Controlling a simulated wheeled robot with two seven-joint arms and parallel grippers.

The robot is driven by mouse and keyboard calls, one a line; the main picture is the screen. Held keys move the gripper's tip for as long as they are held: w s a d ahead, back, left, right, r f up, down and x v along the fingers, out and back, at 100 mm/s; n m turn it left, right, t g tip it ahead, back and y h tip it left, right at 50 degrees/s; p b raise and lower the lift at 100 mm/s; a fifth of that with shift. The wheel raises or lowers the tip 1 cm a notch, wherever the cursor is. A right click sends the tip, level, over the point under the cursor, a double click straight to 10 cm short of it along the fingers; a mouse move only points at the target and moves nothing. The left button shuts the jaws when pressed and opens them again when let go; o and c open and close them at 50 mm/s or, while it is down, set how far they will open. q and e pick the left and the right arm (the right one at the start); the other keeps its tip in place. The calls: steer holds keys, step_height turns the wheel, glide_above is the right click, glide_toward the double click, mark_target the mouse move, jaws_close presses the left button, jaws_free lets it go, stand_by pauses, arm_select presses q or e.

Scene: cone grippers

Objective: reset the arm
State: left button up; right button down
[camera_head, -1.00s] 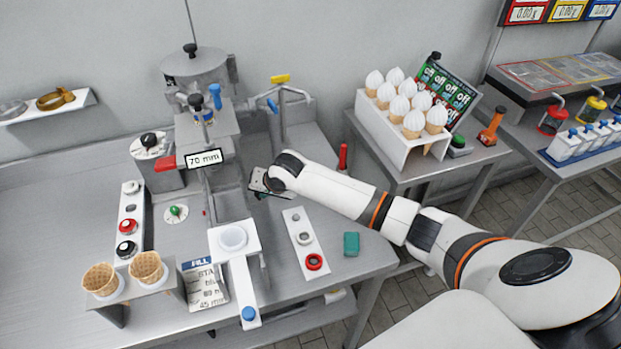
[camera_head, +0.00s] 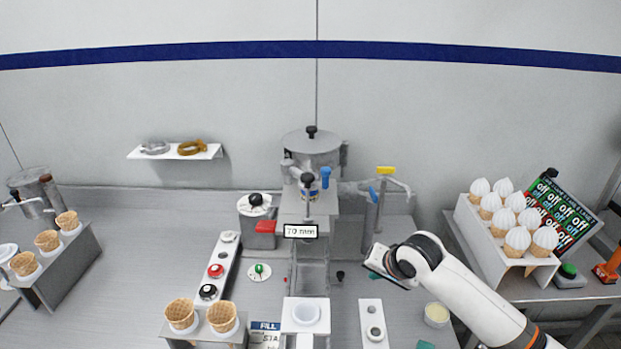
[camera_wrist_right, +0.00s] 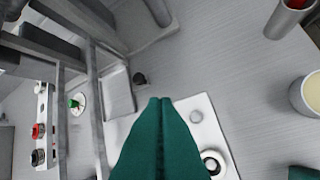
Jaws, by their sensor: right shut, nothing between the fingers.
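My right arm comes in from the lower right in the head view. Its gripper (camera_head: 376,262) is above the table, to the right of the filling machine (camera_head: 311,205) with the 70 mm label. In the right wrist view the teal fingers (camera_wrist_right: 160,105) are pressed together with nothing between them. They are over the white switch plate (camera_wrist_right: 205,125), and the picture does not show them touching it. My left gripper is in neither view.
A cone holder (camera_head: 205,342) with two empty cones stands at the front. A rack of filled cones (camera_head: 490,245) is on the right. A cream-filled cup (camera_head: 437,314) stands near my right arm. Bare table (camera_head: 130,225) lies to the left.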

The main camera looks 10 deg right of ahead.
steer(key=s+a+f+n, duration=0.1)
steer(key=s+a+f, duration=0.1)
steer(key=s, duration=0.2)
steer(key=s+a+f+n, duration=0.2)
steer(key=s, duration=0.1)
steer(key=s+a+f+n+g, duration=0.1)
steer(key=s+a+f, duration=0.2)
steer(key=s, duration=0.1)
steer(key=shift+s+n+y, duration=0.35)
steer(key=shift+n+y, duration=0.05)
steer(key=s+d+f+n+g+h, duration=0.2)
steer(key=s+n, duration=0.2)
steer(key=s, duration=1.5)
step_height(320, 180, down, 26)
steer(key=s+g, duration=0.1)
steer(key=s+d+f+g+b, duration=0.1)
steer(key=s+d+f, duration=0.1)
steer(key=s+f, duration=1.4)
steer(key=shift+s+d+f+n+g, duration=0.3)
steer(key=shift+s+d+f, duration=0.1)
steer(key=shift+f, duration=0.1)
